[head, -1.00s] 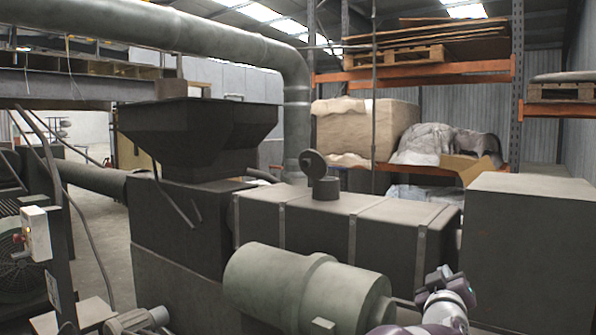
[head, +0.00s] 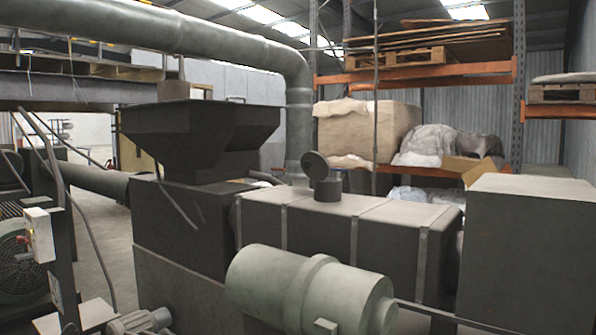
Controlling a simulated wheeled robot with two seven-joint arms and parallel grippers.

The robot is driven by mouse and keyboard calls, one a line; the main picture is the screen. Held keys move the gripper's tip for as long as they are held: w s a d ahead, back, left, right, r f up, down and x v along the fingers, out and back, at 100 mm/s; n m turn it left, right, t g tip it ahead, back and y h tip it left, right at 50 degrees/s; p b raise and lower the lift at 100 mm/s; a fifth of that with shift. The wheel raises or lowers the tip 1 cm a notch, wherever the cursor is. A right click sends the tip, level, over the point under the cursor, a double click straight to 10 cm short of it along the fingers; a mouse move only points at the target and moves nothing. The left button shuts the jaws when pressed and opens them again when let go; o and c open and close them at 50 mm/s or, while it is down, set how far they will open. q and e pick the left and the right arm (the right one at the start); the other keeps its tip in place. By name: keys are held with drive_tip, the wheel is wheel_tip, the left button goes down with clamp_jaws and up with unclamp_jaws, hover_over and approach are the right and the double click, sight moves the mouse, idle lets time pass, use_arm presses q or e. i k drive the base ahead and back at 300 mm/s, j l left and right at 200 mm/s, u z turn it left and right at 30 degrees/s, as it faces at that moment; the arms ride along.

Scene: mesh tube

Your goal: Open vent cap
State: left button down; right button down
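The vent cap (head: 314,165) is a dark round disc in the head view. It stands tilted up at the upper left of a short dark vent pipe (head: 327,190), apart from most of the pipe's top. The pipe rises from the top of a long grey metal housing (head: 385,210). The hinge between cap and pipe is too small to make out. Neither of my grippers is in view.
A large pale green cylinder (head: 300,290) lies in front of the housing. A dark hopper (head: 200,135) stands to the left and a grey box (head: 530,250) to the right. Shelving with an orange beam (head: 430,75) is behind. The space above the housing is clear.

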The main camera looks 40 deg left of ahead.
sight(315, 166)
drive_tip(key=i+j+u, duration=0.1)
drive_tip(key=j, duration=0.25)
drive_tip(key=i+j, duration=0.2)
drive_tip(key=j, duration=0.2)
drive_tip(key=i+j+u, duration=0.15)
drive_tip(key=j, duration=0.2)
drive_tip(key=i+j, duration=0.15)
drive_tip(key=j, duration=0.2)
drive_tip(key=u, duration=0.05)
